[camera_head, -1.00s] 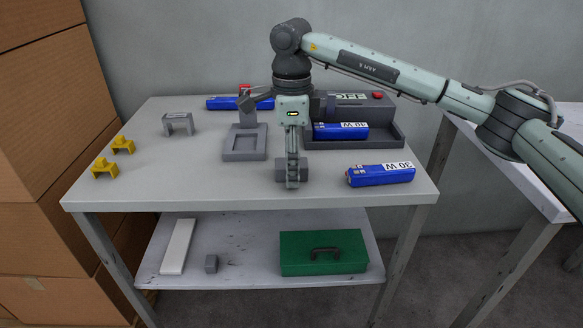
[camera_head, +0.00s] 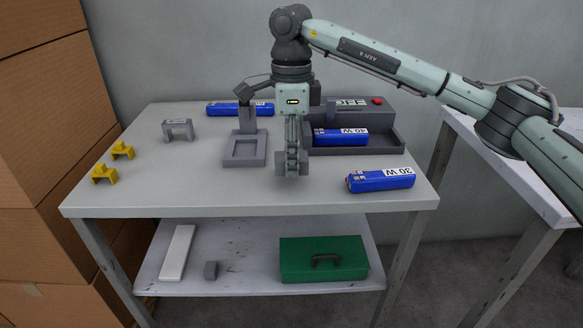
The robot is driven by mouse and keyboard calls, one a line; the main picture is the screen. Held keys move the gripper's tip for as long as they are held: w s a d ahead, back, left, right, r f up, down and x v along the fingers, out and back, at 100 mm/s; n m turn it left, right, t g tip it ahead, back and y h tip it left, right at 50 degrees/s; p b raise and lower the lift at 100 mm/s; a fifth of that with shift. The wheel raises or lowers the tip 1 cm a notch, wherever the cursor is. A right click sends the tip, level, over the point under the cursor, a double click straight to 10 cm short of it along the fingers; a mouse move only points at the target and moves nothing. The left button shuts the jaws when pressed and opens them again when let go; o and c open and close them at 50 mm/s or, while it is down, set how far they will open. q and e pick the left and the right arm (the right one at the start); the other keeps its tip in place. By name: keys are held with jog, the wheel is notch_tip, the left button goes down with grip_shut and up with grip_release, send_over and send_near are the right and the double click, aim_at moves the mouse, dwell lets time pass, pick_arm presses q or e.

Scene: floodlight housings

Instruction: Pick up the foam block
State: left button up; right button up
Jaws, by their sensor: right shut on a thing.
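The foam block (camera_head: 281,164) appears to be the dark grey block at the tips of my right gripper (camera_head: 292,168), over the front middle of the table. My right gripper points down and is shut on it. The fingers cover the block's middle, and its grey sides show to the left and right. It looks slightly above the table top, though the gap is hard to judge. My left gripper is not in view.
A grey fixture (camera_head: 231,160) and a dark housing tray (camera_head: 375,150) holding a blue pack stand behind. Another blue pack (camera_head: 381,180) lies to the right. Yellow brackets (camera_head: 104,173) and a grey bracket (camera_head: 178,130) are left. Front-left table is clear.

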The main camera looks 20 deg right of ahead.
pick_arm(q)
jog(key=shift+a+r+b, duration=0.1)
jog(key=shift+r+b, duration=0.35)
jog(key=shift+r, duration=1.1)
pick_arm(e)
jog(key=s+a+r, duration=0.4)
jog(key=a+r, duration=0.4)
jog(key=a, duration=0.2)
jog(key=shift+s+a, duration=0.3)
jog(key=shift+a, duration=0.1)
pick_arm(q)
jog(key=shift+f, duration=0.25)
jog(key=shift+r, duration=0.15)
